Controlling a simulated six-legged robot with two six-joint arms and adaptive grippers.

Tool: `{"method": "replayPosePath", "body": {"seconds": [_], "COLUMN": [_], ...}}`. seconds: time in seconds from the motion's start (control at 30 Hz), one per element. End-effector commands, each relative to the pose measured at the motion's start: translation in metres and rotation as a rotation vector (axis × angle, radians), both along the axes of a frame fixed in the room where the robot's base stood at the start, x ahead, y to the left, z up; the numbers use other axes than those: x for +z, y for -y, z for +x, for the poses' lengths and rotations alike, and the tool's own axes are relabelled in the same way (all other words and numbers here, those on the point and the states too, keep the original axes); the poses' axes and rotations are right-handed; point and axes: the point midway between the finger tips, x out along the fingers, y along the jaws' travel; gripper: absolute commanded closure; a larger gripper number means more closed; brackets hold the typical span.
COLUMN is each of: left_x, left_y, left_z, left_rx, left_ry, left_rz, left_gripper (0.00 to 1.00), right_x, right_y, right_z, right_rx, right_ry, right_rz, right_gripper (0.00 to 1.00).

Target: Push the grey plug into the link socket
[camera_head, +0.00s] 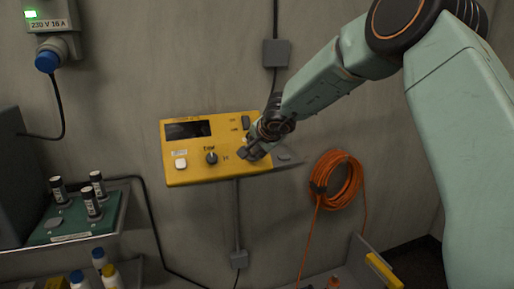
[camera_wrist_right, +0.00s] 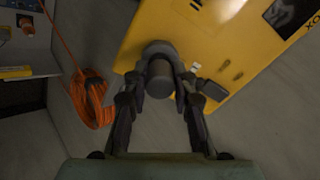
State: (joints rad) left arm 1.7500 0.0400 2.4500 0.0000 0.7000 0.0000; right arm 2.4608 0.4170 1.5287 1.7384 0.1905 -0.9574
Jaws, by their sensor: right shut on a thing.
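My right gripper (camera_head: 256,146) is at the lower right of the yellow wall panel (camera_head: 190,172). In the right wrist view, its two fingers (camera_wrist_right: 160,92) are shut on a dark grey rounded body, which I take for the grey plug (camera_wrist_right: 159,74). The plug is in front of the panel's face, which also shows in the right wrist view (camera_wrist_right: 180,40). Its far end is hidden, so I cannot tell whether it touches or enters a socket. I cannot make out the link socket. My left gripper is not in view.
The panel carries a dark display (camera_head: 188,130), a black knob (camera_head: 211,158) and a white button (camera_head: 181,164). A coiled orange cable (camera_head: 337,180) hangs to the right. A green tray (camera_head: 75,222) with dark cylinders stands at left.

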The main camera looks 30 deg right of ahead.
Motion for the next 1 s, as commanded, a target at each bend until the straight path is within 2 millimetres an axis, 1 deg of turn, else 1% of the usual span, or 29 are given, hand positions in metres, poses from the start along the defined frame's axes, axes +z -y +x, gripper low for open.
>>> {"method": "replayPosePath", "body": {"seconds": [0.2, 1.0], "left_x": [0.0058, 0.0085], "left_y": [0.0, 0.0], "left_z": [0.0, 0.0], "left_rx": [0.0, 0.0], "left_ry": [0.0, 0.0], "left_rz": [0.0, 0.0], "left_gripper": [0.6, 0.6], "right_x": [-0.0025, -0.0043], "right_y": [0.0011, 0.0013], "right_z": [0.0042, 0.0056], "right_rx": [0.0, 0.0], "right_ry": [0.0, 0.0], "right_rz": [0.0, 0.0], "right_gripper": [1.0, 1.0]}}
